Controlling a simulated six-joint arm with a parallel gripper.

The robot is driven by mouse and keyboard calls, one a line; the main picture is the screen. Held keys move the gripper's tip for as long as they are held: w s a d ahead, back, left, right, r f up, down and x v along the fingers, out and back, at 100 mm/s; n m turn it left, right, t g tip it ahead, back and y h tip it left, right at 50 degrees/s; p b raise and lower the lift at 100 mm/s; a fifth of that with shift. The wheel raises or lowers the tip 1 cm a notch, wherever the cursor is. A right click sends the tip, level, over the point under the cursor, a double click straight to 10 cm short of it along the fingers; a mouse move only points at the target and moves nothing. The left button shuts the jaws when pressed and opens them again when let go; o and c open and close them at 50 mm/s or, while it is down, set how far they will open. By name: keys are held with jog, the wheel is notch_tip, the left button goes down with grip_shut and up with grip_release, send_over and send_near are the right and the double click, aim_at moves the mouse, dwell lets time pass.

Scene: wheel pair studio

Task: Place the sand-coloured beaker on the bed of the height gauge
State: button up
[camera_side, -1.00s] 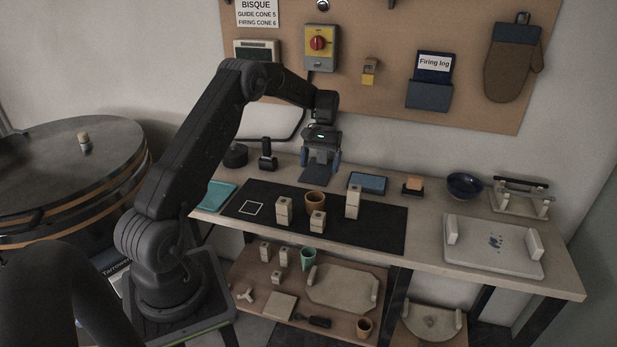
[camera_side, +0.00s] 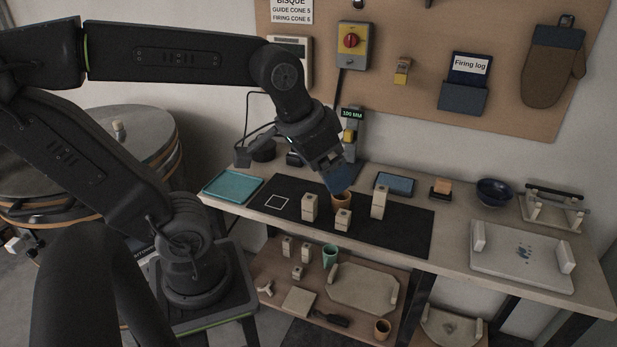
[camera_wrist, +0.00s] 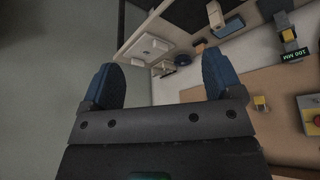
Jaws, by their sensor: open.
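A tan, sand-like beaker (camera_side: 341,201) stands upright on the black mat, among pale blocks. The height gauge (camera_side: 352,115) stands at the back of the bench, with a lit 100 MM display and a yellow part below it. Its bed is largely hidden behind my gripper. My gripper (camera_side: 340,178) is tilted and appears just above or behind the beaker; the gap is unclear. In the wrist view my gripper (camera_wrist: 162,75) has its blue fingers wide apart with nothing between them. The gauge also shows there at upper right (camera_wrist: 288,35).
Pale blocks (camera_side: 310,207) stand close around the beaker, a taller one (camera_side: 379,202) to the right. A blue tablet (camera_side: 396,184), dark bowl (camera_side: 495,191) and pale slab (camera_side: 520,252) lie farther right. A green cup (camera_side: 330,256) and another tan cup (camera_side: 382,329) are on the lower shelf.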

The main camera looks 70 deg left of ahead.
jog(key=shift+o, duration=0.4)
jog(key=s, duration=0.1)
jog(key=s+d+f+t, duration=0.1)
jog(key=s, duration=0.1)
jog(key=shift+d+f+m, duration=0.1)
jog(key=shift+m, duration=0.3)
jog(key=n+g+y, duration=0.2)
jog(key=n+y, duration=0.1)
jog(key=n, duration=0.6)
send_over(341, 202)
jog(key=s+d, duration=0.1)
jog(key=s, duration=0.1)
notch_tip(341, 202, down, 18)
jog(key=x, duration=0.8)
jog(key=shift+s+f, duration=0.1)
jog(key=shift+f, duration=0.05)
jog(key=shift+x, duration=2.8)
jog(key=shift+a, duration=0.15)
